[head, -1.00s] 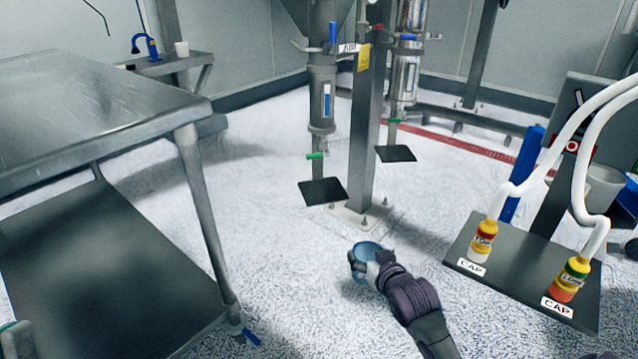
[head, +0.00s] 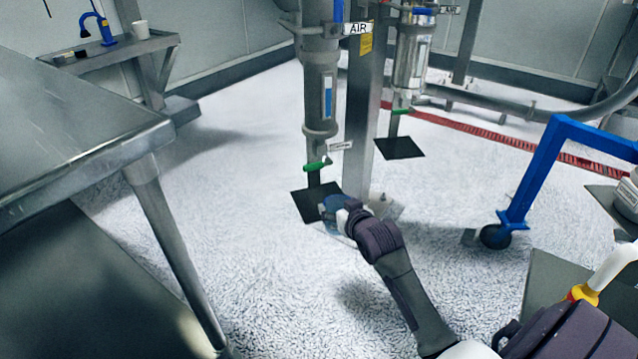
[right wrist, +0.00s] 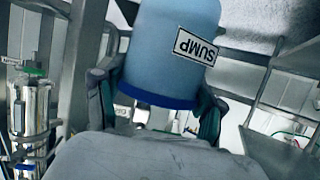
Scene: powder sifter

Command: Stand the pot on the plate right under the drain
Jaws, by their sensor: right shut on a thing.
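A light-blue pot with a "SUMP" label (right wrist: 172,45) is between the fingers of my right gripper (right wrist: 155,95), which is shut on it. In the head view the pot (head: 331,205) shows only partly behind my right gripper (head: 341,212). It overlaps the right part of a black square plate (head: 304,204); I cannot tell whether it touches the plate. The drain pipe (head: 314,180) with a green handle (head: 317,165) comes down over that plate, a little left of the pot. My left gripper is not in view.
A second drain with a green handle (head: 402,111) and black plate (head: 401,148) stands behind to the right. A steel post (head: 360,120) rises beside the pot. A steel table (head: 70,125) is at left, a blue wheeled frame (head: 535,175) at right. Open floor lies between.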

